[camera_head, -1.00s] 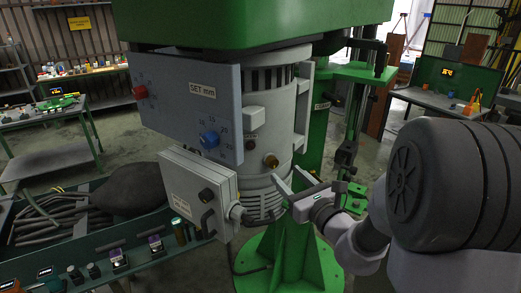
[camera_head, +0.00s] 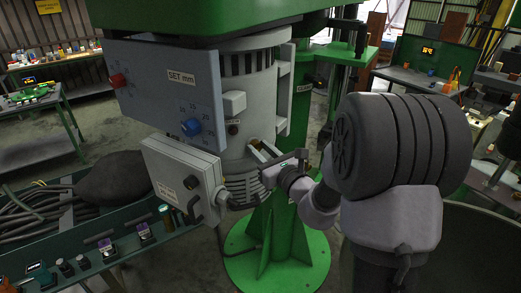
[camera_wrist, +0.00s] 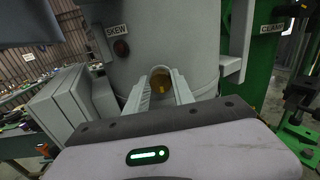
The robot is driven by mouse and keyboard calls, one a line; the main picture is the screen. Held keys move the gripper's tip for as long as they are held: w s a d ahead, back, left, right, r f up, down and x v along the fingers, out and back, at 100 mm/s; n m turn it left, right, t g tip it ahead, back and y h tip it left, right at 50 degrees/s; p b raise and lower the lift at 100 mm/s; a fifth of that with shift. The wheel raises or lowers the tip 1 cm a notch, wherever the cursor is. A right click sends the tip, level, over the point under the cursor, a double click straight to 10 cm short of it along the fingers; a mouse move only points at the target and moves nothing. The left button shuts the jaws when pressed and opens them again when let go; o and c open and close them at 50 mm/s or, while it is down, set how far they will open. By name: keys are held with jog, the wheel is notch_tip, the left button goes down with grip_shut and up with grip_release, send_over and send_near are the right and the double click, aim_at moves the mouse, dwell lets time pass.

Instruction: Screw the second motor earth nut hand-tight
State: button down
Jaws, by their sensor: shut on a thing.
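The motor (camera_head: 250,85) is a light grey ribbed cylinder under the green machine head. A brass-coloured nut (camera_wrist: 160,80) sits on its side, and I take it to be the motor earth nut. My gripper (camera_wrist: 161,84) has one finger on each side of this nut and is shut on it. In the head view my gripper (camera_head: 262,150) reaches the motor's lower side from the right, and its fingers partly hide the nut. The threads behind the nut are hidden, so its seating cannot be told.
A grey box (camera_head: 180,175) with a black cable stands close left of my gripper. Above it hangs the SET mm panel (camera_head: 175,90) with red and blue knobs. A dark red knob (camera_wrist: 121,47) sits by the SKEW label. The green column (camera_head: 300,110) stands behind.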

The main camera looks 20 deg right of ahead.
jog(key=shift+m, duration=0.3)
jog(key=m+p, duration=0.4)
jog(key=shift+d+r+m, duration=0.15)
jog(key=shift+m, duration=0.15)
jog(key=m+p, duration=0.5)
jog(key=m, duration=0.1)
jog(key=shift+d, duration=0.1)
jog(key=m+p, duration=0.5)
jog(key=m, duration=0.1)
jog(key=shift+m, duration=0.3)
jog(key=m+p, duration=0.2)
jog(key=m, duration=0.1)
jog(key=m+p, duration=0.2)
jog(key=shift+f+m, duration=0.4)
jog(key=shift+f+m+p, duration=0.1)
jog(key=shift+m+p, duration=0.2)
jog(key=shift+p, duration=0.1)
jog(key=c, duration=1.1)
grip_release()
